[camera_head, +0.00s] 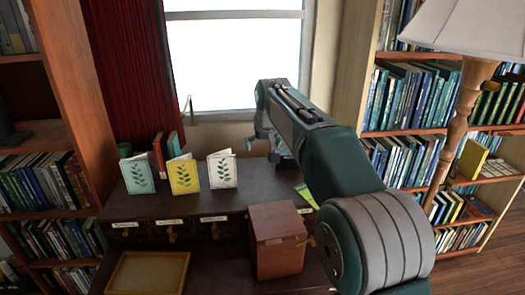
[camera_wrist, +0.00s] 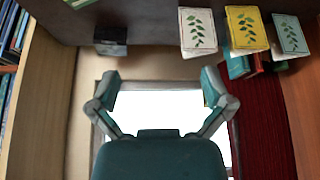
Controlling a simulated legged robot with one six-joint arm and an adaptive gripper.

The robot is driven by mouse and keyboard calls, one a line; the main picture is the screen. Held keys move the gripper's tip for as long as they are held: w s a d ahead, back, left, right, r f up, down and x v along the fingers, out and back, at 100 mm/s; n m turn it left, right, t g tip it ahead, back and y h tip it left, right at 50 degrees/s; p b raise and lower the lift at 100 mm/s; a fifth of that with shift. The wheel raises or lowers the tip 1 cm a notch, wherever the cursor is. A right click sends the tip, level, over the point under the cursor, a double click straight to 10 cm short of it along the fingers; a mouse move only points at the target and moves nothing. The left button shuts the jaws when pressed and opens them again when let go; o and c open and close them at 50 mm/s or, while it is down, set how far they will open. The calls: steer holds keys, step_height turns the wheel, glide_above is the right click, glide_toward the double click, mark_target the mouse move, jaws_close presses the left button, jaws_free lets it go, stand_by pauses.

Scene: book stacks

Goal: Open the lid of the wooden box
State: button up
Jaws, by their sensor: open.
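The wooden box (camera_head: 278,243) is reddish brown and stands at the front right of the dark desk in the head view. Its top looks closed, and a small metal piece shows at its right edge. My arm passes just right of the box and hides part of that side. My gripper (camera_head: 270,138) is beyond and above the box, near the window, and apart from it. In the wrist view my gripper (camera_wrist: 160,80) has its fingers spread with nothing between them. I cannot make out the wooden box in the wrist view.
A teal card (camera_head: 138,174), a yellow card (camera_head: 184,175) and a white card (camera_head: 222,170) stand on the desk. A shallow wooden tray (camera_head: 148,257) lies front left. Bookshelves (camera_head: 430,100) and a lamp (camera_head: 470,30) are at right. A red curtain (camera_head: 128,70) hangs left of the window.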

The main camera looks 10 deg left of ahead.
steer(key=shift+s+r, duration=0.15)
steer(key=shift+r, duration=0.7)
steer(key=shift+d+r, duration=0.1)
steer(key=v, duration=1.1)
steer(key=shift+s+r, duration=0.2)
steer(key=shift+r, duration=0.05)
steer(key=shift+d, duration=0.1)
